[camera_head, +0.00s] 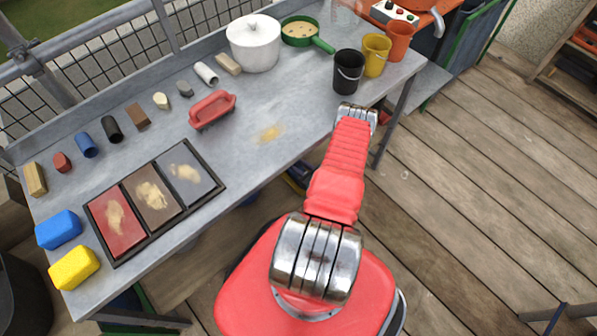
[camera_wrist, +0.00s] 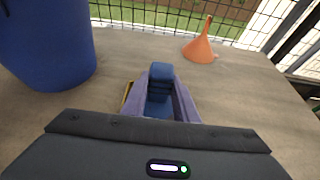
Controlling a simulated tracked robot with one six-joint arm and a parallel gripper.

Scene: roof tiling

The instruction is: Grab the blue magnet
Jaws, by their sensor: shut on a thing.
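In the wrist view, a blue ridged piece (camera_wrist: 160,74), which I take for the blue magnet, stands up at the middle, just beyond the dark front plate of my wrist. Purple-blue sides flank it, and my gripper (camera_wrist: 160,100) is shut on it. The plate hides the lower part of the grip, and I cannot see exactly where the fingers touch. In the head view my red arm reaches out over the floor beside the workbench, and neither the gripper nor the magnet can be made out.
In the wrist view a large blue barrel (camera_wrist: 45,45) stands at left and an orange funnel (camera_wrist: 201,46) at back right, on a wide brownish surface. In the head view the grey workbench (camera_head: 255,165) holds buckets, a white pot (camera_head: 254,45), sponges and a tray. The right floor is mostly clear.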

